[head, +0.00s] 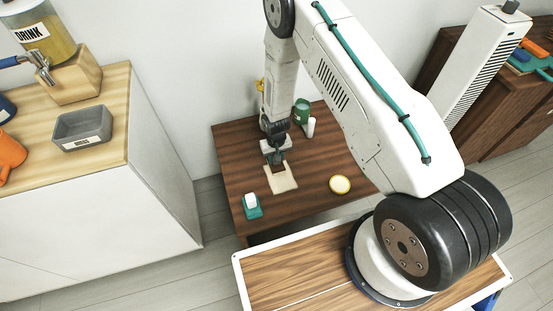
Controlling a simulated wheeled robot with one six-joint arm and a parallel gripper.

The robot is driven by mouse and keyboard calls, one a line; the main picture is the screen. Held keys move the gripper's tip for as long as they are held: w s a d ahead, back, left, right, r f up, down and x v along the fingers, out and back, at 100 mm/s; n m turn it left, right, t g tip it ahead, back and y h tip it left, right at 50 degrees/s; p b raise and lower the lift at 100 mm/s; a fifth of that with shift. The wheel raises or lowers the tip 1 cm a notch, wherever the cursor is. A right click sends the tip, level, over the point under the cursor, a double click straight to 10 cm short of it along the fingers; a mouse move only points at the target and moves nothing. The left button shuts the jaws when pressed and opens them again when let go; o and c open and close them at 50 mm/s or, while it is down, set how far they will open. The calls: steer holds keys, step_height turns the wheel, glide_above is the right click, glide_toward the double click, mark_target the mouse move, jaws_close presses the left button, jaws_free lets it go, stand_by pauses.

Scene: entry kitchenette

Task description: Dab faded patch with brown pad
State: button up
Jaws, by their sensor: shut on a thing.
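A pale beige patch (283,180) shows on the dark brown table (240,150), near its middle. My gripper (275,153) points down over the far edge of the patch and is shut on a small dark piece, which I take to be the brown pad (277,161). The pad's colour and shape are hard to make out at this size, and the fingers hide part of it. I cannot tell whether the pad touches the patch.
A teal block with a white top (251,206) stands at the table's front left. A round yellow-rimmed disc (340,185) lies to the right. A green cup (301,111) and a white item (310,127) stand behind. A counter (150,170) is at left.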

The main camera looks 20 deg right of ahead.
steer(key=shift+w, duration=0.4)
steer(key=shift+s+f, duration=0.1)
steer(key=shift+s, duration=0.8)
steer(key=shift+w, duration=0.1)
steer(key=shift+w+r, duration=0.2)
steer(key=shift+w, duration=0.55)
steer(key=shift+s, duration=0.1)
